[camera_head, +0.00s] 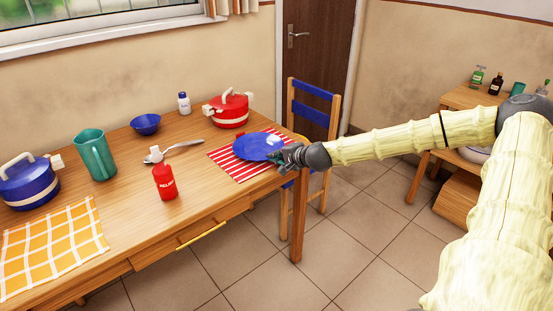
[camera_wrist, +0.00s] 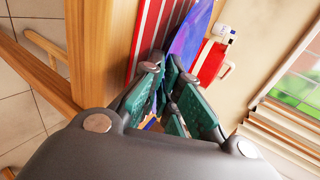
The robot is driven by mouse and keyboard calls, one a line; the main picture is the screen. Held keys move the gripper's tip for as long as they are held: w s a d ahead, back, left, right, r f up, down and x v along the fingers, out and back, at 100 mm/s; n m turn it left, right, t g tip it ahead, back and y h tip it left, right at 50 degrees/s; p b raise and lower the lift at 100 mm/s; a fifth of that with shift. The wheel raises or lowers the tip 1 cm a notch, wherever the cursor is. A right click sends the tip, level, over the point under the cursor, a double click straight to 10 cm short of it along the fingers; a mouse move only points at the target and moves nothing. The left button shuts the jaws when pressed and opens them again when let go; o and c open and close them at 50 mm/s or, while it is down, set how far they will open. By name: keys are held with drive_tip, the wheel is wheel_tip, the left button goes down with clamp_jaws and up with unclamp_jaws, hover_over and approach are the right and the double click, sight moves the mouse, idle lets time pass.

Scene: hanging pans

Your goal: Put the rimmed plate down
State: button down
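The blue rimmed plate (camera_head: 257,147) is over the red-and-white striped mat (camera_head: 240,172) at the right end of the table. My gripper (camera_head: 288,158) is at the plate's right edge. In the wrist view the plate (camera_wrist: 190,36) runs down between the fingers of my gripper (camera_wrist: 168,76), which look closed on its rim. The striped mat (camera_wrist: 152,35) shows beside it. I cannot tell whether the plate's underside touches the mat. Part of the rim is hidden by the fingers.
A red lidded pot (camera_head: 230,111) stands behind the plate. A red bottle (camera_head: 164,183), a spoon (camera_head: 183,146), a blue bowl (camera_head: 145,124) and a green pitcher (camera_head: 97,156) stand further left. A blue-slatted chair (camera_head: 314,104) is close behind my gripper.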

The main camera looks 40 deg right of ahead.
drive_tip(key=shift+f, duration=0.15)
drive_tip(key=c, duration=1.9)
unclamp_jaws()
